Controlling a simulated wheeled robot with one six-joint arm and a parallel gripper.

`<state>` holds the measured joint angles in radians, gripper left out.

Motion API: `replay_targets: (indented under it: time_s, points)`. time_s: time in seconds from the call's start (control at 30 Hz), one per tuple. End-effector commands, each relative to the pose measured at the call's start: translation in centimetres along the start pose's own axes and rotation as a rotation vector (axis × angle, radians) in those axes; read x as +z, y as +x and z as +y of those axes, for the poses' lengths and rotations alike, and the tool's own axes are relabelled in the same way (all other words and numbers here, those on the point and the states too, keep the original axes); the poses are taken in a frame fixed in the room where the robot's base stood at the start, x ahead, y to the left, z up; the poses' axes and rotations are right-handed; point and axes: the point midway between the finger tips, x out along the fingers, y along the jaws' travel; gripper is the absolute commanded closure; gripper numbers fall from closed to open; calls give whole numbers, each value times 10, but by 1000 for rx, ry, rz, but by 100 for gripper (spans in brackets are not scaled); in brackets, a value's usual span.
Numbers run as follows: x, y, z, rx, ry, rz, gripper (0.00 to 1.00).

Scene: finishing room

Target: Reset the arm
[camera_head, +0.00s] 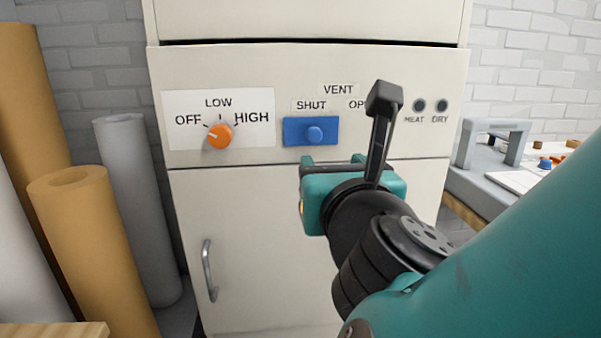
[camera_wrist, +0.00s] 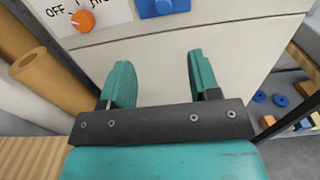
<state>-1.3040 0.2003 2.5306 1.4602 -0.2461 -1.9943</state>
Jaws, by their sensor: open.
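My gripper (camera_wrist: 160,84) shows in the wrist view with its two teal fingers spread apart and nothing between them. In the head view my gripper (camera_head: 333,164) is in front of the cream cabinet, just below the vent control and to its right. My arm comes in from the lower right. The orange knob (camera_head: 219,136) is on the white OFF, LOW, HIGH label; its pointer is hard to read. The blue vent slider (camera_head: 311,132) has a round knob below the word SHUT. My wrist hides part of the cabinet and of the OPEN lettering.
The cream cabinet (camera_head: 250,215) has a metal handle (camera_head: 209,270) low on its door. HEAT and DRY lamps (camera_head: 430,105) look dark. Rolls, tan (camera_head: 85,235) and grey (camera_head: 140,190), stand at left. A bench (camera_head: 485,190) with small objects is at right.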

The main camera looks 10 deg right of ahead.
Motion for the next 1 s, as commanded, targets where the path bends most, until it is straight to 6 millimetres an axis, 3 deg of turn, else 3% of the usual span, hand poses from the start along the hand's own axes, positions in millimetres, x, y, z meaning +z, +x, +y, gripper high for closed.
replay_targets:
  time_s: [0.17, 0.33, 0.4, 0.5, 0.57, 0.7, 0.83, 1.0]
  points:
    - [-8, 9, -19, -65, 143, 92, 44]
    - [-42, 15, -71, -350, 692, 389, 44]
    - [-56, 4, -86, -524, 973, 517, 44]
    - [-66, -21, -94, -791, 1340, 668, 44]
    - [-64, -39, -92, -959, 1536, 745, 44]
    - [-40, -83, -80, -1349, 1878, 880, 44]
    - [-11, -116, -70, -1634, 2031, 949, 44]
    - [9, -138, -64, -1826, 2087, 982, 44]
